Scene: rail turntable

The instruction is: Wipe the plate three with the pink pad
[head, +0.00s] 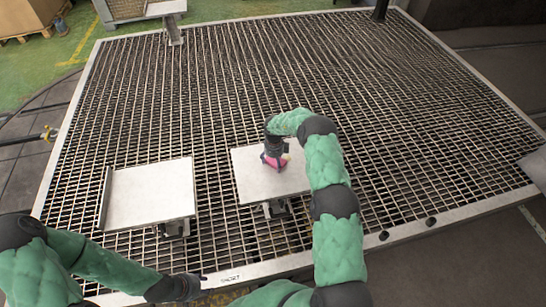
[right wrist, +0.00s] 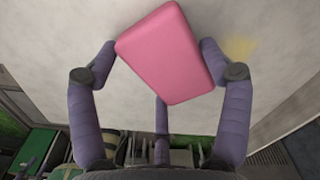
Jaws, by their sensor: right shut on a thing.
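The pink pad (head: 272,163) is in my right gripper (head: 274,152), over the upper right part of a pale square plate (head: 255,187). In the right wrist view the fingers (right wrist: 160,70) are shut around the pad (right wrist: 165,50), which sits tilted across the view. The pale plate surface (right wrist: 60,60) fills the background there, with a faint yellowish smudge (right wrist: 238,47) to the right of the pad. I cannot tell whether the pad touches the plate. No number shows on the plate. My left gripper (head: 180,288) is low near the grating's front edge; its fingers are unclear.
A second pale plate (head: 150,196) stands to the left, with a raised strip on its left edge. Another plate (head: 166,7) is at the far edge, and part of a pale panel (head: 536,165) shows at the right. The metal grating (head: 400,110) is otherwise mostly clear.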

